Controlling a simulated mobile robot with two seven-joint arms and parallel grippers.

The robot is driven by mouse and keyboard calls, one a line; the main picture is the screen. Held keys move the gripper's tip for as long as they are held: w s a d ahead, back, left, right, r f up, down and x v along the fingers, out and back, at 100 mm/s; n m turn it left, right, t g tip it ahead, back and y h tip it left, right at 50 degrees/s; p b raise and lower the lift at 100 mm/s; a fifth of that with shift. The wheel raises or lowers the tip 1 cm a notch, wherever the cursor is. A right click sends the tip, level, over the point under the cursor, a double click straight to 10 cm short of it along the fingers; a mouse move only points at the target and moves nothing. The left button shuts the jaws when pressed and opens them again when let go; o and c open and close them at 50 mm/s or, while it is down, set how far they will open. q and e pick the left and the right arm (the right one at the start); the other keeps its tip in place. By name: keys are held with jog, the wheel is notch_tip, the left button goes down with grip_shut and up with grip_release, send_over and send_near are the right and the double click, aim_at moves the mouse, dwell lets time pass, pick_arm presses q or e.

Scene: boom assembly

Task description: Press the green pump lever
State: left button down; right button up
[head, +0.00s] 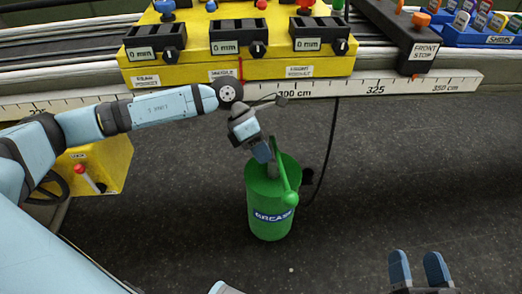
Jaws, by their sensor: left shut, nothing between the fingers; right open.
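A green grease pump drum (266,217) with a blue label stands on the dark floor in front of the bench. My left gripper (262,153) is shut and empty, pointing down just above the drum's top, beside the lever's upper end. I cannot tell whether it touches the lever. My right gripper (418,268) is open and empty at the lower right, well away from the drum.
A yellow unit (240,65) with several 0 mm counters sits on the bench above a ruler strip (400,87). A blue bin (490,38) labelled SHIMS is at the top right. A yellow box with a red-knobbed lever (80,171) stands at left. A cable hangs behind the drum.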

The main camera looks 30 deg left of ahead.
aim_at(285, 193)
pick_arm(q)
jog(key=b+x, duration=0.2)
jog(key=x, duration=0.7)
jog(key=shift+d+f, duration=0.1)
jog(key=shift+f, duration=0.05)
jog(key=shift+s+d+f, duration=0.1)
jog(key=shift+d+f, duration=0.1)
pick_arm(e)
jog(key=shift+s+a+r+t+y, duration=0.15)
jog(key=shift+a+r+t+y, duration=0.2)
jog(key=shift+a+y, duration=0.2)
